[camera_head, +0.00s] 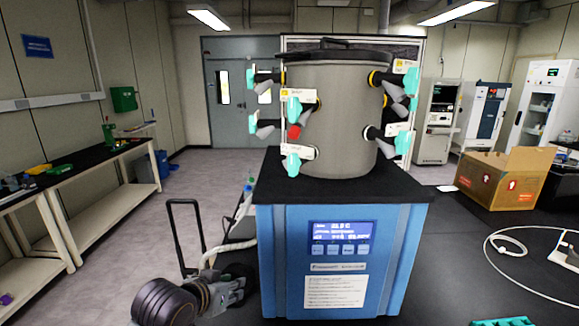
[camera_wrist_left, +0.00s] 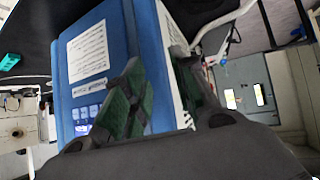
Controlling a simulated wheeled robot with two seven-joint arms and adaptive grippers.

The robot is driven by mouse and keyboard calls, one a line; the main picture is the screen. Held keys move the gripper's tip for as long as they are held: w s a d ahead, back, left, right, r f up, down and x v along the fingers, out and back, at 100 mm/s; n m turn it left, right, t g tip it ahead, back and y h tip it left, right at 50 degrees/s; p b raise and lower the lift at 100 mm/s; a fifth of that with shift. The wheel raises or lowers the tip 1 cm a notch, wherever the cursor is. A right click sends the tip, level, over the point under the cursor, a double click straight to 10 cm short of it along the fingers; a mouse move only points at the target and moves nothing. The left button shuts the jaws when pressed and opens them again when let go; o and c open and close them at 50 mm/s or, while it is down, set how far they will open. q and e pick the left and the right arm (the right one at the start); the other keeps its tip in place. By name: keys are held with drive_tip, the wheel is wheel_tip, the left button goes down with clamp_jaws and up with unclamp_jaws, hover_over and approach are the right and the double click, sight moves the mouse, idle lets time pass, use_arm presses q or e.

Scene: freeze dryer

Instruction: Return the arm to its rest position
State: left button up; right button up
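My left gripper (camera_head: 240,287) is low in the head view, to the left of the freeze dryer's blue base (camera_head: 385,260). In the left wrist view, the two green-padded fingers of my left gripper (camera_wrist_left: 155,62) stand apart, with the blue casing (camera_wrist_left: 110,25) showing beyond and between them. I see nothing held there. It looks close to the dryer's side; I cannot tell whether it touches. The dryer's grey drum (camera_head: 335,115) stands upright on the black top, with several teal-handled valves around it. My right gripper is in neither view.
A pale hose (camera_head: 222,250) and a black handle frame (camera_head: 187,236) are near my left gripper. A workbench (camera_head: 85,190) runs along the left wall. An open cardboard box (camera_head: 500,178) and a white cable (camera_head: 505,265) lie on the black surface at right. Floor at left is clear.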

use_arm(q)
drive_tip(key=s+a+f+g+y, duration=0.2)
drive_tip(key=s+a+f+g, duration=0.15)
drive_tip(key=s+f, duration=0.65)
drive_tip(key=s+a+f+g+y, duration=0.1)
drive_tip(key=s+a+f+g, duration=0.25)
drive_tip(key=s+f, duration=0.85)
drive_tip(key=f, duration=1.6)
drive_tip(key=s+f, duration=0.2)
drive_tip(key=f, duration=1.6)
drive_tip(key=s+a+f+g, duration=0.1)
drive_tip(key=s+a+f, duration=0.1)
drive_tip(key=s+f, duration=0.7)
drive_tip(key=s+a+f, duration=0.2)
drive_tip(key=s+f, duration=0.6)
drive_tip(key=s, duration=0.3)
drive_tip(key=shift+s+a+f+g, duration=0.35)
drive_tip(key=shift+a+f+g, duration=0.05)
